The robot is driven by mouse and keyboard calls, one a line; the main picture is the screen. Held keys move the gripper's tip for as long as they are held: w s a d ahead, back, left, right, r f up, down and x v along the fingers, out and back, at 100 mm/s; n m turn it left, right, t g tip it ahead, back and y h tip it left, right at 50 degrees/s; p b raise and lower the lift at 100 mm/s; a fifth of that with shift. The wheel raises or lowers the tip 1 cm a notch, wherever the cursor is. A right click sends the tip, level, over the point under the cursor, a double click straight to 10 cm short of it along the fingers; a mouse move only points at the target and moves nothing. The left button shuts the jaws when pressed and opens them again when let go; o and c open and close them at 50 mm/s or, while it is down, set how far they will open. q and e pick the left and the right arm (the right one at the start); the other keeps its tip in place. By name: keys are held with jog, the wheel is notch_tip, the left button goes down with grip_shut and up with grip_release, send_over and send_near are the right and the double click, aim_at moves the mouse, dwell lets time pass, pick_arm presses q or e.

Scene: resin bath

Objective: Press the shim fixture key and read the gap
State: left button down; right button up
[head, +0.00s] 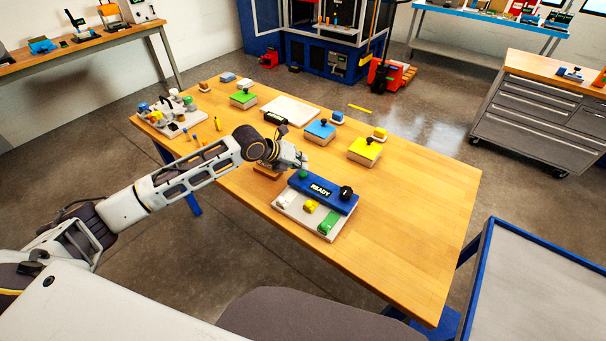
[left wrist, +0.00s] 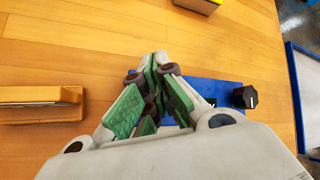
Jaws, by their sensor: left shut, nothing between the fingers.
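The shim fixture (head: 300,220) is a pale base near the table's front edge, with a blue panel (head: 327,200) along its back. The panel carries a display (head: 320,189) reading "READY", a black knob (head: 346,192) and a green key (head: 303,175) at its left end. White, yellow and green blocks sit on the base. My left gripper (head: 302,164) is shut and empty, just behind the green key; I cannot tell whether they touch. In the left wrist view the shut fingers (left wrist: 154,66) cover part of the blue panel (left wrist: 222,92) and hide the key. My right gripper is not in view.
A wooden block (head: 267,171) lies beside my left gripper. Blue (head: 320,132), yellow (head: 364,151) and green (head: 243,98) topped blocks with black knobs stand farther back, near a white plate (head: 290,109). The table's right side (head: 425,210) is clear.

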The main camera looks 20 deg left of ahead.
aim_at(301, 172)
pick_arm(q)
jog(key=shift+f, duration=0.4)
jog(key=shift+f, duration=0.15)
dwell(0.7)
jog(key=shift+f, duration=0.4)
dwell(0.9)
jog(key=shift+r, duration=0.2)
jog(key=shift+r+p, duration=0.6)
jog(key=shift+r, duration=0.15)
jog(key=shift+r+p, duration=2.1)
jog(key=shift+r, duration=0.45)
jog(key=shift+f, duration=0.1)
